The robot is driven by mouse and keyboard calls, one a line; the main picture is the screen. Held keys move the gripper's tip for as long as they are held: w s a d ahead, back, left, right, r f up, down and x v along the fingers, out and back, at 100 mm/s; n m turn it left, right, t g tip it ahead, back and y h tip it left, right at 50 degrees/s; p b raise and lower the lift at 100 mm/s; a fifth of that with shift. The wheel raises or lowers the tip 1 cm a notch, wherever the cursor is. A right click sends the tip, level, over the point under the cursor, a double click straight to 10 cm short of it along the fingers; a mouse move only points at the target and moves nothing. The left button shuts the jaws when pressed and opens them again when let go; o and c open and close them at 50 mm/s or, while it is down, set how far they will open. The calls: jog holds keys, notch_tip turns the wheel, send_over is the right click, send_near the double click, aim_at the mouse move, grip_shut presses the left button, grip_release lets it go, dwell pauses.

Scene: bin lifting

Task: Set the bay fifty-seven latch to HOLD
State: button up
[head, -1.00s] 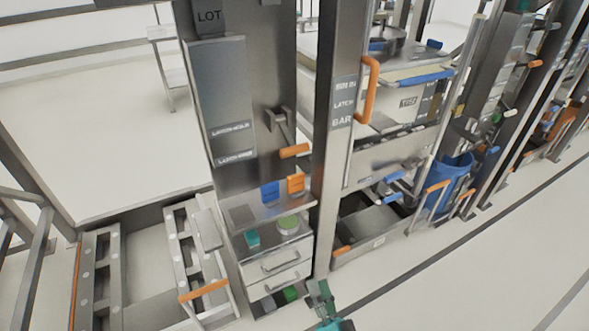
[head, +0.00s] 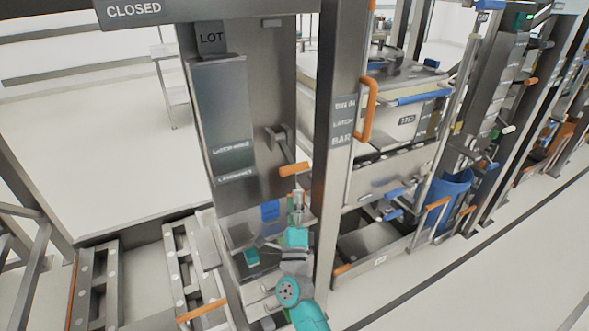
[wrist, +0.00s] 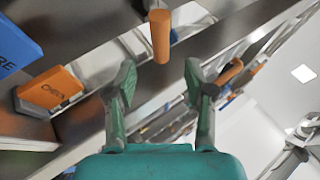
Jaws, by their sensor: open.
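The latch lever has an orange handle (head: 294,169) on a metal arm and sticks out from the grey panel (head: 265,90), angled down to the right. Labels on the panel seem to read LATCH-HOLD (head: 230,150) and, lower, a second blurred LATCH word (head: 235,176). My gripper (head: 297,205) is just below the handle in the head view. In the wrist view my gripper (wrist: 160,80) is open and empty, its two green fingers apart. An orange handle (wrist: 160,36) shows ahead, roughly centred between the fingertips and beyond them.
A metal post (head: 338,130) stands close right of the lever. An orange door handle (head: 369,108) juts out beyond it. The floor at right is open.

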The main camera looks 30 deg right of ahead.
aim_at(294, 169)
jog(key=x, duration=0.9)
jog(key=shift+w+d+r, duration=0.15)
jog(key=shift+w, duration=0.15)
grip_shut()
